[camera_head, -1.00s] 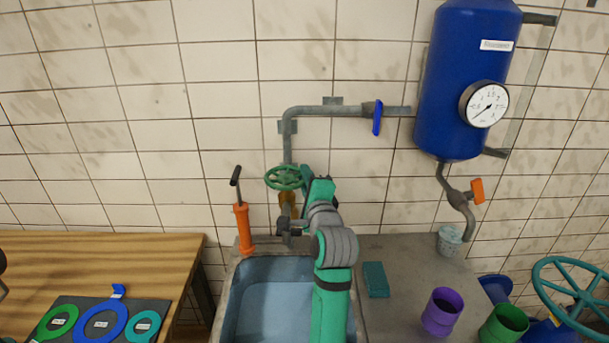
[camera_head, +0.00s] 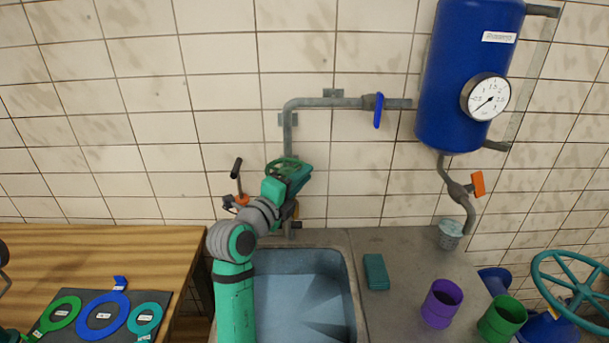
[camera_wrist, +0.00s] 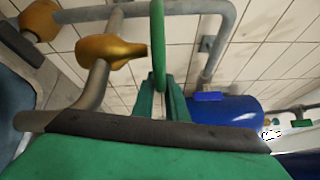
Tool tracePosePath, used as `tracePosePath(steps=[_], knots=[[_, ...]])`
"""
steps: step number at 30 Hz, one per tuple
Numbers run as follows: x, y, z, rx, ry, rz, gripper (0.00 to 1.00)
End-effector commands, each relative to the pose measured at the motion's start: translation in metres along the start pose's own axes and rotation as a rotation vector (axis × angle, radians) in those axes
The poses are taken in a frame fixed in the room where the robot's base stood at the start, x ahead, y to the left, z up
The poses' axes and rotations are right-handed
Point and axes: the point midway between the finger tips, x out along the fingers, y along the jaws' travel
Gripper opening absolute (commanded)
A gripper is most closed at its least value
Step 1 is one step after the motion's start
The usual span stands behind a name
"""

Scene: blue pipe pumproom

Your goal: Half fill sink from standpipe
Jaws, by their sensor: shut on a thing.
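The standpipe (camera_head: 287,138) is a grey pipe on the tiled wall behind the sink (camera_head: 350,290), with a green handwheel (camera_head: 275,163). My gripper (camera_head: 293,172) is at this wheel and partly hides it. In the wrist view my gripper's fingers (camera_wrist: 161,97) are shut on the rim of the green wheel (camera_wrist: 158,45), seen edge-on. A brass valve part (camera_wrist: 110,50) and the grey spout pipe (camera_wrist: 90,92) show beside it. The sink's inside is blue with lighter patches; I cannot tell its water level. My arm covers its left side.
A teal block (camera_head: 376,271), purple cup (camera_head: 441,303) and green cup (camera_head: 502,317) stand on the right counter. A blue tank (camera_head: 465,80) with a gauge hangs upper right. A wooden table (camera_head: 100,250) is left.

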Motion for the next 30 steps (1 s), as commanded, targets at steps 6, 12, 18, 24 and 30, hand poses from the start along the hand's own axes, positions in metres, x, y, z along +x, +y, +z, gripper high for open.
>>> tracePosePath(steps=[6,12,18,24,30], knots=[[-0.0066,-0.0029,0.0075,0.004,0.078,-0.023,0.0],[-0.0085,-0.0033,0.0076,0.005,0.123,-0.033,0.0],[-0.009,-0.0038,0.0076,0.005,0.136,-0.036,0.0],[-0.009,-0.0039,0.0077,0.005,0.136,-0.037,0.0],[-0.0088,-0.0033,0.007,0.005,0.137,-0.035,0.3]])
